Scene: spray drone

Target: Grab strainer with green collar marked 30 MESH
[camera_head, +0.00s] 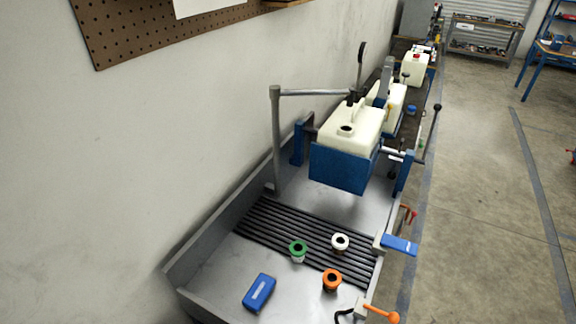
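The strainer with the green collar (298,247) stands upright in the metal tray, at the left front edge of the black ribbed strip. Its lower body is pale. Any 30 MESH marking is too small to read. A strainer with a white collar (340,241) stands to its right on the ribs, and one with an orange collar (332,279) stands in front, below and to the right. The green one is apart from both. Neither of my grippers is in the head view.
A blue box-like object (259,292) lies in the grey tray (213,271) at the front left. A blue lever (400,245) and an orange-ended handle (381,313) are at the right edge. A grey pipe (277,140) and a white tank (352,128) in a blue holder stand behind.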

